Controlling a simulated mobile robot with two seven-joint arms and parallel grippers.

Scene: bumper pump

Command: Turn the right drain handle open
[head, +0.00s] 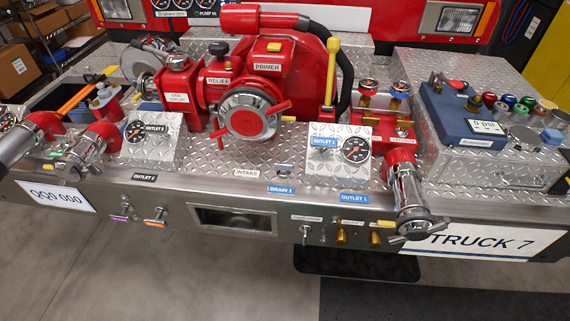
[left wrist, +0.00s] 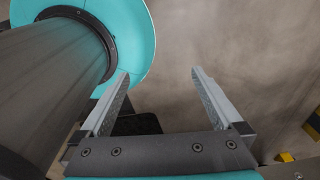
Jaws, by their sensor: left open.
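In the head view, the bumper's front face carries small drain controls. On the right part sit a silver lever (head: 305,233) under a white label and two brass handles, one below an orange label (head: 342,236) and one below a yellow label (head: 375,239). On the left part are two silver handles, one with a purple tag (head: 120,213) and one with an orange tag (head: 156,217). I cannot tell which one is the right drain handle, or its exact turn. My left gripper (left wrist: 159,75) is open and empty in the left wrist view, above bare floor. My right gripper is not in view.
A silver-capped outlet pipe (head: 411,205) sticks out just right of the brass handles. The red pump (head: 265,75) stands on the diamond-plate deck. The grey floor (head: 190,285) in front is clear. My own teal and grey arm link fills the left wrist view's left side.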

